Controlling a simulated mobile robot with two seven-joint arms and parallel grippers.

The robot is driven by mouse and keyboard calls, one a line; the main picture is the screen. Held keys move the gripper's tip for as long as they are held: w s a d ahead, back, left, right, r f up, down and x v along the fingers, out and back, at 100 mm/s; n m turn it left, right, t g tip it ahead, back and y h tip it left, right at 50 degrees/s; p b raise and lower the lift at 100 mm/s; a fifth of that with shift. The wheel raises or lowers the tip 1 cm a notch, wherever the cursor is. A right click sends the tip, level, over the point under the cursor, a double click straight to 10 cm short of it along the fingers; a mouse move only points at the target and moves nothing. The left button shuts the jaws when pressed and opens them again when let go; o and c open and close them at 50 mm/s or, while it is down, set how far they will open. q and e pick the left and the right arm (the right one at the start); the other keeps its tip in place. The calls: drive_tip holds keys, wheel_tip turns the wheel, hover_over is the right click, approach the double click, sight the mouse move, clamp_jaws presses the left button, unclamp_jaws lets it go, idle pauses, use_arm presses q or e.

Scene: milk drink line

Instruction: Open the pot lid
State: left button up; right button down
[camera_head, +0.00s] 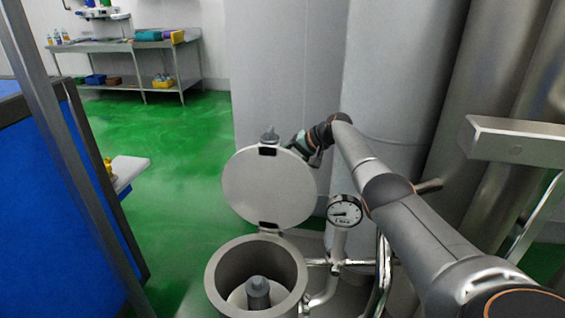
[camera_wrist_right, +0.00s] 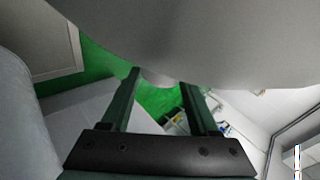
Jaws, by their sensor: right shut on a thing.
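The pot (camera_head: 216,290) stands at the bottom centre of the head view, its mouth open, with a grey post inside. Its round pale lid (camera_head: 268,190) is swung up nearly upright on the hinge at the pot's rear rim. A grey knob (camera_head: 270,137) shows at the lid's top edge. My right gripper (camera_head: 300,146) is at the upper right edge of the lid, partly hidden behind it, and is shut on the lid. In the right wrist view the lid (camera_wrist_right: 200,40) fills the top, above the fingers (camera_wrist_right: 160,80). My left gripper is not in view.
A pressure gauge (camera_head: 344,211) and steel pipes (camera_head: 322,285) stand right of the pot. Large grey tanks (camera_head: 290,70) rise behind the lid. A blue panel (camera_head: 60,210) is at left.

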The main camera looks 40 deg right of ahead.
drive_tip(key=shift+s+f, duration=0.2)
drive_tip(key=shift+f, duration=0.3)
drive_tip(key=shift+c, duration=2.4)
unclamp_jaws()
drive_tip(key=o, duration=0.3)
drive_tip(key=shift+r, duration=0.2)
drive_tip(key=shift+w, duration=0.1)
drive_tip(key=shift+r, duration=0.15)
drive_tip(key=shift+s+d+r+p, duration=0.25)
drive_tip(key=shift+s+r+p, duration=0.1)
drive_tip(key=shift+r, duration=0.1)
drive_tip(key=v, duration=1.1)
drive_tip(key=shift+s+d, duration=0.1)
drive_tip(key=shift+s, duration=0.1)
drive_tip(key=shift+f+p, duration=0.15)
drive_tip(key=shift+p, duration=0.15)
